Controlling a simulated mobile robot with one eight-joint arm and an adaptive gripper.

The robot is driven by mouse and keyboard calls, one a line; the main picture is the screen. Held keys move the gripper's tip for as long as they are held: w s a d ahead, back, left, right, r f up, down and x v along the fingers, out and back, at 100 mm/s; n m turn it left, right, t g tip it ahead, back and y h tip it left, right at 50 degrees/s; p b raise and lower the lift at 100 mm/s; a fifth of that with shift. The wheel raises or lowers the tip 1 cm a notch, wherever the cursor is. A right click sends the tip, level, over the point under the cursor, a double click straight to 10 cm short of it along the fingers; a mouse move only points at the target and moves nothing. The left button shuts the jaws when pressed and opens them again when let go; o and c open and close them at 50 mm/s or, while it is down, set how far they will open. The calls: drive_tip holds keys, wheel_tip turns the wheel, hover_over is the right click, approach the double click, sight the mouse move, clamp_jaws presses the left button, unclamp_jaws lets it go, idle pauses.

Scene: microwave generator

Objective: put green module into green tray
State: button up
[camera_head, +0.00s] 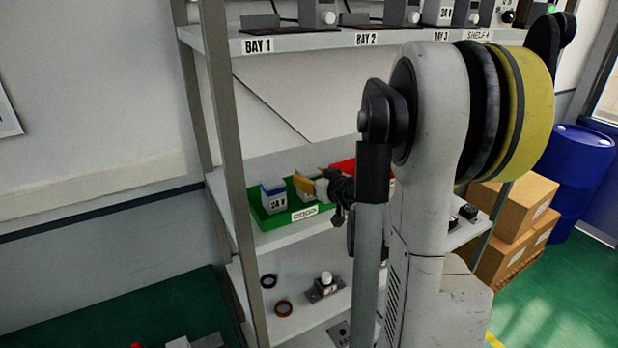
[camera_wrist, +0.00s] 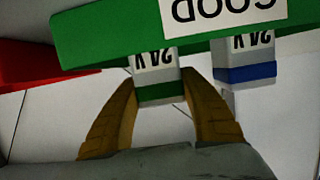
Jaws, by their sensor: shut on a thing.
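The green tray (camera_head: 277,221), marked GOOD, sits on the middle shelf; its front wall (camera_wrist: 110,32) shows upside down in the wrist view. My gripper (camera_wrist: 160,95) is shut on the white green-banded module (camera_wrist: 155,72), with a finger on each side. In the head view my gripper (camera_head: 318,187) and the module (camera_head: 305,184) are at the tray's right part. The module's lower end is hidden behind the tray wall, so I cannot tell if it touches the floor. A blue-banded module (camera_head: 272,199) stands in the tray to the left, also seen in the wrist view (camera_wrist: 246,62).
A red tray (camera_head: 342,167) stands to the right of the green tray, partly hidden by my arm. Shelf uprights (camera_head: 222,120) and the upper shelf (camera_head: 290,43) bound the space. Rings and a small device (camera_head: 325,287) lie on the lower shelf.

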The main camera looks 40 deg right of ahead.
drive_tip(key=shift+f, duration=0.15)
drive_tip(key=o, duration=1.3)
